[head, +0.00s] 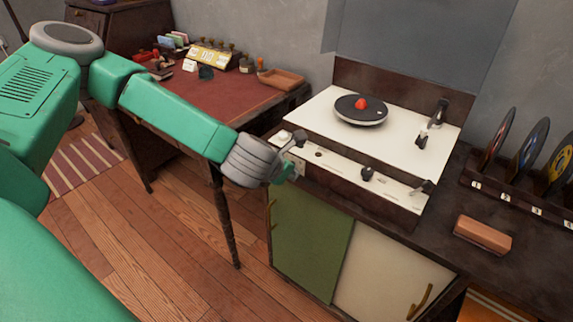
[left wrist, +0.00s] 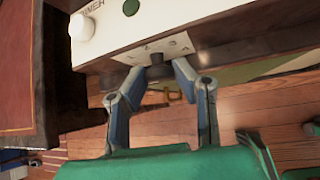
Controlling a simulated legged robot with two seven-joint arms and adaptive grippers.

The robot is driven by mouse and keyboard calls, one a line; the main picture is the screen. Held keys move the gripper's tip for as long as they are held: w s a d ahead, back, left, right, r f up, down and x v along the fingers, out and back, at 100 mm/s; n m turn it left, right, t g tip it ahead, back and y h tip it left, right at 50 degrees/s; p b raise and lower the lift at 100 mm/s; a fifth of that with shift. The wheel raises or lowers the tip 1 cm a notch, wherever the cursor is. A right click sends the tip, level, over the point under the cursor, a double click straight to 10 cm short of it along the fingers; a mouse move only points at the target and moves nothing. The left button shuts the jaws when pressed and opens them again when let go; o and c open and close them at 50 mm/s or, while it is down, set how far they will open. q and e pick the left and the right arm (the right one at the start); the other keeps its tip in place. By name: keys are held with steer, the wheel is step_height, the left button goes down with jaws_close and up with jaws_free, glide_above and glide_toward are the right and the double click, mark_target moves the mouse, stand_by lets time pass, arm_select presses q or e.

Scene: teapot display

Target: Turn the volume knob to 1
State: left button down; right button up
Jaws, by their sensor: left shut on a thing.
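The record player (head: 318,121) is a white-topped unit with a dark platter and a front control strip. The left wrist view shows a small dark knob (left wrist: 155,59) on a pale plate with marks around it, low on the unit's front face; I take it for the volume knob. My left gripper (head: 293,168) is at the front left corner of the unit. Its fingers (left wrist: 160,72) are shut on the dark knob, one on each side. The marks are too small to read. In the head view the gripper hides the knob. My right gripper is not in view.
Another dark knob (head: 368,173) is further right on the strip. A red-topped desk (head: 225,85) stands left. A brown block (head: 482,235) and record rack are right.

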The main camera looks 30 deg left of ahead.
arm_select(q)
steer(key=shift+d+f+m+t+y+p, duration=0.15)
steer(key=shift+m+t+y+p, duration=0.25)
steer(key=shift+m+y, duration=0.7)
steer(key=shift+d+m+t+y+p, duration=0.15)
steer(key=shift+m+y+p, duration=0.35)
steer(key=shift+y, duration=1.1)
steer(key=shift+a, duration=0.1)
steer(key=c, duration=1.3)
jaws_free()
steer(key=v, duration=0.8)
